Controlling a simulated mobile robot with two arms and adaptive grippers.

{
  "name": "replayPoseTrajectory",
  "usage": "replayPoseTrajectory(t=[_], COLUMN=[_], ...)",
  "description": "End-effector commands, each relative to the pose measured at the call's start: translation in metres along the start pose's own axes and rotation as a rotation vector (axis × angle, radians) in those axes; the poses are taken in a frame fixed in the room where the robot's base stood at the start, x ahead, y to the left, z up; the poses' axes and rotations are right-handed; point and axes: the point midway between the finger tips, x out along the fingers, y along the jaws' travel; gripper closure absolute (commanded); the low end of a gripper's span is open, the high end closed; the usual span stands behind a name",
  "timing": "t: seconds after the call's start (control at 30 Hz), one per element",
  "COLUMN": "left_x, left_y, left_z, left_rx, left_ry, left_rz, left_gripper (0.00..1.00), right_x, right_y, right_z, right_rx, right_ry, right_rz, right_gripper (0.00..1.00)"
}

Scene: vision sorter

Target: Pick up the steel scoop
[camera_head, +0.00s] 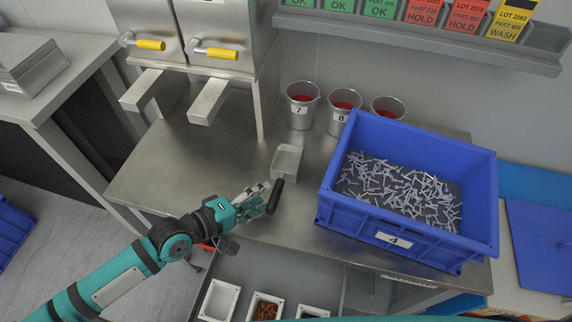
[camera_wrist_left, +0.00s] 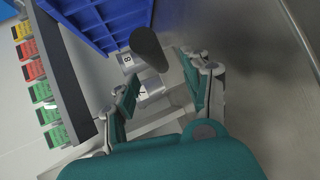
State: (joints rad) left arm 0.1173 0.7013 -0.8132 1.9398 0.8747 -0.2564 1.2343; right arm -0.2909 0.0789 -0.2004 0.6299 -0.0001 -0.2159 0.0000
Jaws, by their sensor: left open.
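The steel scoop (camera_head: 287,162) lies on the steel bench. Its bowl points to the back and its black handle (camera_head: 275,196) points to the front. My left gripper (camera_head: 262,191) is open at the handle. In the left wrist view, the dark handle (camera_wrist_left: 148,46) shows end-on, just beyond the open fingers (camera_wrist_left: 165,88), with the metal bowl (camera_wrist_left: 150,84) partly behind it. I cannot tell whether a finger touches the handle. My right gripper is not in view.
A blue crate (camera_head: 408,145) of small metal parts stands close at the right. Several metal cups (camera_head: 302,111) with red inside stand behind. Hoppers with yellow handles (camera_head: 150,45) stand at the back left. An open drawer with white trays (camera_head: 219,300) is below. The bench's left is clear.

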Motion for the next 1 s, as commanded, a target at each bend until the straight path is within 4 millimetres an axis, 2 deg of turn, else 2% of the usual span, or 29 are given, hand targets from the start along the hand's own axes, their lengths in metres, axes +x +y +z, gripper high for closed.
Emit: replayPoseTrajectory(t=[0.07, 0.17, 0.4, 0.5, 0.7, 0.77, 1.0], left_x=[0.004, 0.014, 0.048, 0.054, 0.054, 0.054, 0.054], left_y=[0.001, 0.002, 0.002, 0.002, 0.001, 0.001, 0.001], left_z=[-0.001, -0.004, -0.009, -0.009, -0.009, -0.009, -0.009], left_rx=[0.001, 0.001, 0.000, 0.001, 0.001, 0.001, 0.001], left_ry=[0.001, 0.000, 0.001, 0.001, 0.001, 0.001, 0.001], left_rz=[0.000, 0.001, 0.001, 0.000, -0.001, 0.000, 0.000], left_gripper=[0.51, 0.51, 0.51, 0.51, 0.51, 0.57, 0.88], right_x=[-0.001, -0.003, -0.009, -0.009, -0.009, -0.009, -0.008], right_y=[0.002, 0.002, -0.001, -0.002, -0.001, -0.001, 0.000], right_z=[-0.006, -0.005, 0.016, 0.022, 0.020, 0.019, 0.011], right_rx=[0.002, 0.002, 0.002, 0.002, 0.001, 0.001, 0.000], right_ry=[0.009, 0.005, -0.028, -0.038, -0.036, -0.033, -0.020], right_rz=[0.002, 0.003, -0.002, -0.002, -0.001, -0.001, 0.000], right_gripper=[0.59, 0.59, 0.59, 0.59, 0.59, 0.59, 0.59])
